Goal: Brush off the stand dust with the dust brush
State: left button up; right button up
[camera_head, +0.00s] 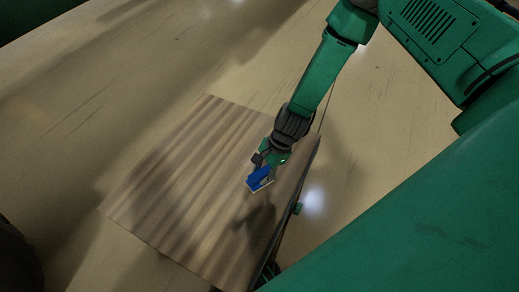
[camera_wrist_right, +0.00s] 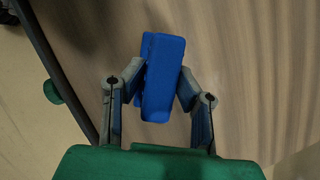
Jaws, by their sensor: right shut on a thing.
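The dust brush (camera_head: 260,178) is a blue block with a pale strip along its lower edge in the head view. My right gripper (camera_head: 268,163) is shut on it and holds it over the right part of the wood-striped stand top (camera_head: 180,180). In the right wrist view, the blue brush (camera_wrist_right: 162,78) sits between the two fingers of my right gripper (camera_wrist_right: 160,85). I cannot tell whether the brush touches the surface. No dust can be made out on the stand. My left gripper is not in view.
The stand's dark side frame (camera_wrist_right: 55,65) runs along its right edge, with a small green knob (camera_head: 298,209) on it. Bare pale floor (camera_head: 120,60) surrounds the stand. A dark round shape (camera_head: 15,260) shows at the lower left.

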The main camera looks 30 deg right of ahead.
jog(key=shift+w, duration=0.1)
jog(key=shift+w+a+b, duration=0.2)
jog(key=shift+w+a, duration=0.25)
jog(key=shift+w, duration=0.3)
jog(key=shift+w+a+b, duration=0.15)
jog(key=shift+w+a, duration=0.35)
jog(key=shift+w, duration=0.2)
jog(key=shift+w+a+b, duration=0.2)
jog(key=shift+w+a, duration=0.25)
jog(key=shift+w, duration=0.3)
jog(key=shift+w+a+b, duration=0.3)
jog(key=shift+w+a, duration=0.15)
jog(key=shift+w, duration=0.3)
jog(key=shift+w+a+b, duration=0.3)
jog(key=shift+w+a, duration=0.15)
jog(key=shift+w, duration=0.3)
jog(key=shift+w+a+b, duration=0.3)
jog(key=shift+w+a, duration=0.15)
jog(key=shift+w, duration=0.3)
jog(key=shift+d, duration=0.15)
jog(key=shift+w+d+b, duration=0.3)
jog(key=shift+w+d, duration=0.35)
jog(key=shift+d, duration=0.4)
jog(key=shift+w+d+b, duration=0.25)
jog(key=shift+w+d, duration=0.35)
jog(key=shift+d, duration=0.45)
jog(key=shift+w+d+b, duration=0.3)
jog(key=shift+w+d, duration=0.35)
jog(key=shift+d, duration=0.4)
jog(key=shift+r, duration=0.1)
